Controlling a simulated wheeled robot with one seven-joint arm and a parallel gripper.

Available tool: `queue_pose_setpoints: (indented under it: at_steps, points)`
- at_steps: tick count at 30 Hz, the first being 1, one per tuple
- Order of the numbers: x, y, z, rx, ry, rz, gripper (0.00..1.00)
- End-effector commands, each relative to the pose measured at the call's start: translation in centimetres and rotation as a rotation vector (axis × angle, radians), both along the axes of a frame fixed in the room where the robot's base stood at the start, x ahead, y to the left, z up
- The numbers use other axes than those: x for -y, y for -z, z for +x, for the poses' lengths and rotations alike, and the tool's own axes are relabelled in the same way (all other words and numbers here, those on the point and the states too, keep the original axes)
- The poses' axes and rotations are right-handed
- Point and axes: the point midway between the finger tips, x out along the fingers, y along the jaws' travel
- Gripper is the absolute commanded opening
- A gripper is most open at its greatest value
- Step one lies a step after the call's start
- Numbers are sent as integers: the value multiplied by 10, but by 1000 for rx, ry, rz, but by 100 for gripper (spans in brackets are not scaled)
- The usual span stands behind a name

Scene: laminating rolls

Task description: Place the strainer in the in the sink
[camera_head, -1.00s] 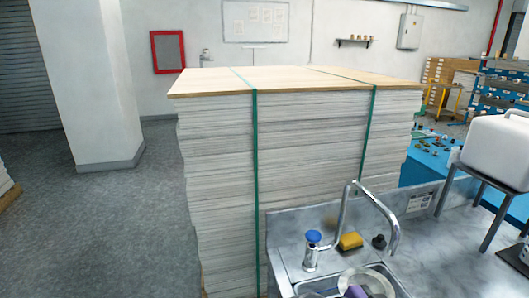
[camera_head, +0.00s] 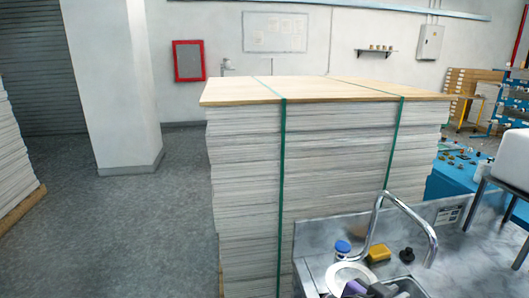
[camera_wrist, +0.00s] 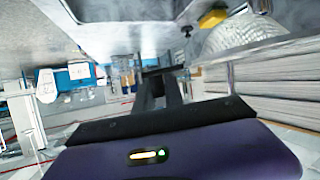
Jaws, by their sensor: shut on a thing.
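The strainer (camera_head: 347,274), a pale round bowl, is low in the head view, in front of the tap's base and by the left part of the sink (camera_head: 418,283). Its pale mesh dome (camera_wrist: 240,36) shows at the upper right of the wrist view. My gripper (camera_wrist: 165,83) is shut on the strainer; the exact grip is hard to make out. In the head view my gripper (camera_head: 378,290) shows at the bottom edge, right of the bowl. The strainer looks held above the sink's left edge. Much of the basin is hidden or out of frame.
The curved tap (camera_head: 380,210) rises behind the strainer. A yellow sponge (camera_head: 379,253) and a black stopper (camera_head: 407,255) lie on the sink's back ledge. A tall stack of sheets (camera_head: 245,190) stands behind. A white container (camera_head: 510,160) stands on a rack at the right.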

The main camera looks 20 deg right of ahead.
Motion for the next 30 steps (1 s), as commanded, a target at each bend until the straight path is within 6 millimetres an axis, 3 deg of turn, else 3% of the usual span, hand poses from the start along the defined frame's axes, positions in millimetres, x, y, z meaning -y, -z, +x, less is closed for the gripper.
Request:
queue_pose_setpoints:
  at_steps: [5, 8, 12, 15, 18, 21, 30]
  points:
    - [-14, 21, 45, -4, -250, 1, 0]
    - [-34, 42, 73, -6, -435, 2, 0]
    - [-77, 77, 102, -7, -695, 5, 0]
    - [-114, 104, 111, -8, -882, 4, 0]
    - [-154, 133, 109, -10, -1062, 4, 0]
    - [-179, 151, 100, -7, -1176, 1, 0]
    - [-212, 202, 60, -8, -1353, 2, 0]
